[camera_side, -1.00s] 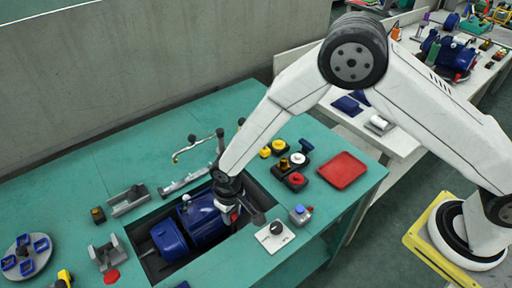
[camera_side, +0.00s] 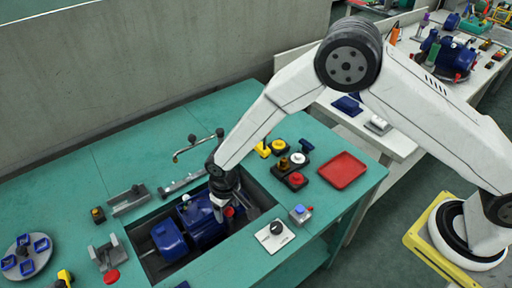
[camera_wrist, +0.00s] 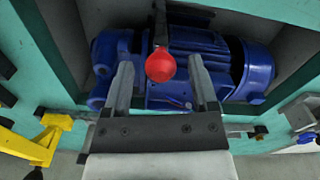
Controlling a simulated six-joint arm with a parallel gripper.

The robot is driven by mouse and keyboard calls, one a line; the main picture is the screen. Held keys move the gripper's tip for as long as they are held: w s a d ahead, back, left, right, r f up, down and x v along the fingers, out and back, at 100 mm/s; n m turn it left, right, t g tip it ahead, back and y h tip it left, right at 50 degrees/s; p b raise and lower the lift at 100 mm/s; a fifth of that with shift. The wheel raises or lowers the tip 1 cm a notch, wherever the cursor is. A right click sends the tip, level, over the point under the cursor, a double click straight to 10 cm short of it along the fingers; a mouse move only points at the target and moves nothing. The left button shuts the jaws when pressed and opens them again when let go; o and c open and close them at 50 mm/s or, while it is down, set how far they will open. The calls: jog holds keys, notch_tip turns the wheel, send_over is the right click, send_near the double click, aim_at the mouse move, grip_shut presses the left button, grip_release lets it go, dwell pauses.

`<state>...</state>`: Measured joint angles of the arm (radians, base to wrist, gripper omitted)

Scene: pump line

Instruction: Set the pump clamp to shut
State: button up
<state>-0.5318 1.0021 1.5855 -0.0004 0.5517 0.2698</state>
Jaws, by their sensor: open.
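The blue pump (camera_side: 204,222) lies in a dark recess in the teal bench; it also shows in the wrist view (camera_wrist: 200,48). A red ball knob (camera_wrist: 160,66) on a thin stem stands over the pump, and I take it for the clamp's handle. In the side view the red knob (camera_side: 229,211) is partly hidden by my gripper. My gripper (camera_wrist: 160,72) is open, with one finger on each side of the knob. I cannot tell whether either finger touches it. The clamp's base and exact lever angle are not clear.
Recess walls (camera_wrist: 60,45) surround the pump closely. A white plate with a black knob (camera_side: 275,236) and a box with a blue button (camera_side: 300,214) stand to the right. A metal rail with a bent pipe (camera_side: 183,183) is behind. A red tray (camera_side: 343,170) lies farther right.

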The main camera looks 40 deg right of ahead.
jog(key=shift+r, duration=0.15)
jog(key=shift+r, duration=3.75)
jog(key=shift+d+r, duration=0.15)
jog(key=shift+d, duration=0.1)
jog(key=s+d+r+m+t, duration=0.1)
jog(key=s+d+r, duration=0.2)
jog(key=d, duration=0.5)
jog(key=s+d+r+m, duration=0.1)
jog(key=s+d+r, duration=0.2)
jog(key=s+d, duration=0.3)
jog(key=s+d+r+m+t, duration=0.1)
jog(key=s+d+r, duration=0.3)
jog(key=d, duration=0.6)
jog(key=shift+s+t, duration=0.3)
jog(key=shift+s, duration=0.15)
